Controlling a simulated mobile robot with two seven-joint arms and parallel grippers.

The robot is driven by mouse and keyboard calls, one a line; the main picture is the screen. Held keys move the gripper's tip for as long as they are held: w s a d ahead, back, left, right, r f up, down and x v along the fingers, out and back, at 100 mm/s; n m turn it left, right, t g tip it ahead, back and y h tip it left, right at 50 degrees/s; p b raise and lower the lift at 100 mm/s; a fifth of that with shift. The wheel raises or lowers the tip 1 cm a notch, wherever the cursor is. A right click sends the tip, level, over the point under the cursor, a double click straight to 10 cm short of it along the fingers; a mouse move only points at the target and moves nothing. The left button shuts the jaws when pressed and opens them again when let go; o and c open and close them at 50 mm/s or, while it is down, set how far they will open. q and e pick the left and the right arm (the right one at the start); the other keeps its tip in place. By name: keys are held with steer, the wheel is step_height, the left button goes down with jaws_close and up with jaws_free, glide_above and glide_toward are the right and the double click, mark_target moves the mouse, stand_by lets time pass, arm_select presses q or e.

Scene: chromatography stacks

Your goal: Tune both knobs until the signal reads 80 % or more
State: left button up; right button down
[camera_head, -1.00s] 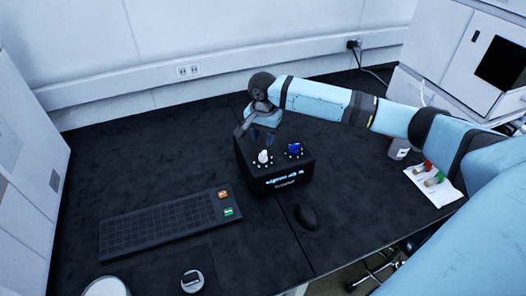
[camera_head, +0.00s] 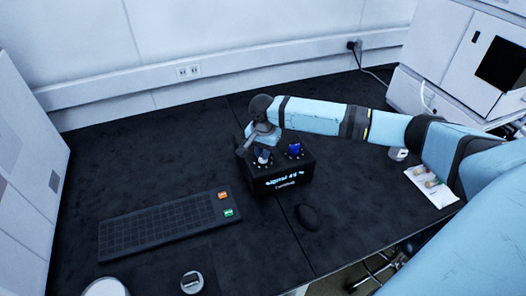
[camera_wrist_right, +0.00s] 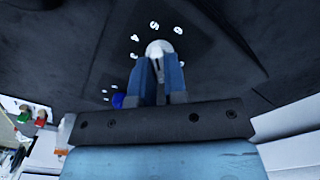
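A black box (camera_head: 283,183) stands on the dark table in the head view. Its lit front display reads "signal" with a number that looks to be in the forties; the last digit is hard to read. On its top are a white knob (camera_head: 264,157) at left and a blue knob (camera_head: 294,150) at right, each ringed by marks. My right gripper (camera_head: 260,152) points down at the white knob. In the right wrist view its two blue fingers straddle the white knob (camera_wrist_right: 159,48); whether they grip it is unclear. The blue knob (camera_wrist_right: 118,101) is partly hidden there. My left gripper is out of view.
A dark keypad (camera_head: 163,226) with an orange and a green key lies front left of the box. A black mouse (camera_head: 307,217) lies just in front of it.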

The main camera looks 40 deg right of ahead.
steer(key=shift+r+p, duration=0.1)
steer(key=shift+p, duration=0.4)
steer(key=n+p, duration=0.5)
steer(key=p, duration=0.4)
steer(key=shift+r, duration=0.1)
steer(key=shift+n+p, duration=0.3)
steer(key=shift+n, duration=0.3)
steer(key=shift+n+p, duration=0.65)
steer(key=shift+n, duration=0.15)
steer(key=shift+f+n, duration=0.2)
steer(key=shift+n, duration=0.2)
steer(key=c, duration=1.2)
jaws_free()
steer(key=shift+o, duration=0.2)
